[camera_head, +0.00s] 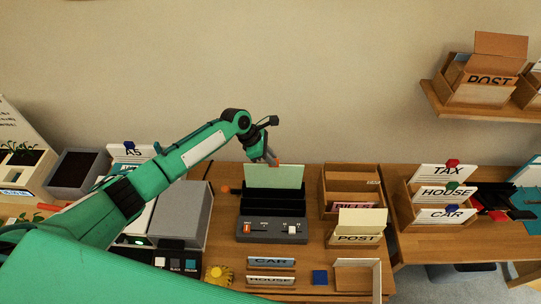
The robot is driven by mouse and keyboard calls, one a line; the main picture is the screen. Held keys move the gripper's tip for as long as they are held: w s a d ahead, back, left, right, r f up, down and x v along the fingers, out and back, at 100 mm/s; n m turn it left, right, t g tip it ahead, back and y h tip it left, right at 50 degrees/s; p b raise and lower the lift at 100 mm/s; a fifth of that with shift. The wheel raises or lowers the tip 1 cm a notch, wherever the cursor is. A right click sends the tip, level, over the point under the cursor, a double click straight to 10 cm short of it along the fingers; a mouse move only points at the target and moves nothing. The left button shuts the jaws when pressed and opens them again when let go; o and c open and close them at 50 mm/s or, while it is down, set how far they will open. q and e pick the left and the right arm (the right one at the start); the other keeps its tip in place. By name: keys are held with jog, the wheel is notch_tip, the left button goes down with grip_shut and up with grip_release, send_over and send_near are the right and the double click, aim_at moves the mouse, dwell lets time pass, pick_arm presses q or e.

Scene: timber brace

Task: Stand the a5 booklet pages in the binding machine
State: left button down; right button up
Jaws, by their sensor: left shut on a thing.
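The pale green a5 booklet pages (274,178) stand upright at the back of the binding machine (272,230). The machine is dark grey with black slots and a front panel with small switches. My left gripper (272,160) is at the top edge of the pages and shut on them. The lower edge of the pages is hidden behind the black part of the machine, so I cannot tell whether it is seated in a slot. My right gripper is not in view.
A grey box (183,212) stands left of the machine, and a wooden tray (340,190) and a POST holder (358,228) stand to its right. CAR (270,262) and HOUSE (270,280) labels lie in front. TAX, HOUSE and CAR files (444,195) stand further right.

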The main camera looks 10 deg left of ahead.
aim_at(270, 166)
pick_arm(q)
jog(key=shift+f+b, duration=0.4)
jog(key=shift+f, duration=0.8)
jog(key=shift+f+b, duration=0.4)
jog(key=shift+f, duration=0.75)
jog(key=c, duration=0.9)
grip_release()
jog(key=shift+o, duration=0.2)
